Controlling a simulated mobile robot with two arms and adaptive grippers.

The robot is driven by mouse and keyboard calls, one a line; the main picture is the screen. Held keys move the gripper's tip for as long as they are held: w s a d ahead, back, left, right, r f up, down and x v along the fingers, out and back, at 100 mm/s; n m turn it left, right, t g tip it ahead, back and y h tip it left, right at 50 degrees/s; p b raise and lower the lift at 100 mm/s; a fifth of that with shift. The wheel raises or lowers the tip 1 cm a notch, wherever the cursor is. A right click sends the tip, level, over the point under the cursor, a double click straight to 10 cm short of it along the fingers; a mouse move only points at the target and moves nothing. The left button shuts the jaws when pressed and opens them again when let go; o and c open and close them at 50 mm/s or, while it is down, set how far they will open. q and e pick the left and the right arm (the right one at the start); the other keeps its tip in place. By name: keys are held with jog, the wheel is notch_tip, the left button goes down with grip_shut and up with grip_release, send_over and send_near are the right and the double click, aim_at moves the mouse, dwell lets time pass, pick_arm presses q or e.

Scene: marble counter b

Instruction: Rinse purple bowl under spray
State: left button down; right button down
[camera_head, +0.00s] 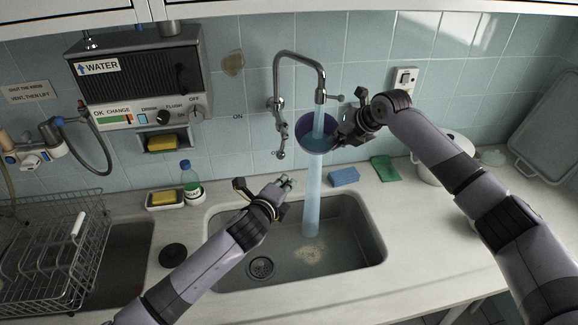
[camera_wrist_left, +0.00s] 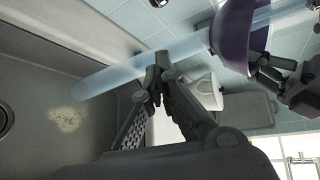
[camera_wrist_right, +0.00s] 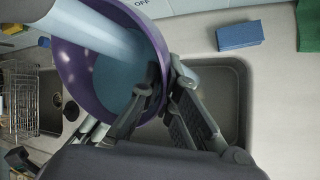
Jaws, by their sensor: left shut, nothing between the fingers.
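The purple bowl (camera_head: 304,148) is held in the air under the tap (camera_head: 303,58), inside the water stream. My right gripper (camera_head: 338,142) is shut on its right rim. In the right wrist view the bowl (camera_wrist_right: 73,62) has one finger of the right gripper (camera_wrist_right: 163,78) inside its wall, and blue water shows in it. A blue stream (camera_head: 312,195) runs from below the bowl down to the sink. My left gripper (camera_head: 287,182) is shut and empty, over the sink, left of the stream. In the left wrist view its fingertips (camera_wrist_left: 158,68) are together, close to the stream.
The grey sink (camera_head: 345,255) has a yellowish stain (camera_head: 309,254) near its drain. A blue sponge (camera_head: 344,177), green cloth (camera_head: 385,168) and white pot (camera_head: 430,172) lie to the right. A bottle (camera_head: 191,184) and dish rack (camera_head: 60,250) stand to the left.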

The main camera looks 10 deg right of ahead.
aim_at(282, 143)
pick_arm(q)
jog(key=w+d+f+m, duration=0.1)
jog(key=w+d+f, duration=0.2)
jog(key=w+d, duration=0.4)
jog(key=a, duration=0.1)
jog(key=w+a+r, duration=0.1)
jog(key=a, duration=0.3)
jog(key=shift+w+r, duration=0.25)
jog(key=shift+w, duration=0.05)
jog(key=shift+d, duration=0.15)
jog(key=shift+w+a+r, duration=0.1)
jog(key=shift+a+r, duration=0.15)
jog(key=shift+a, duration=0.65)
jog(key=shift+d, duration=0.1)
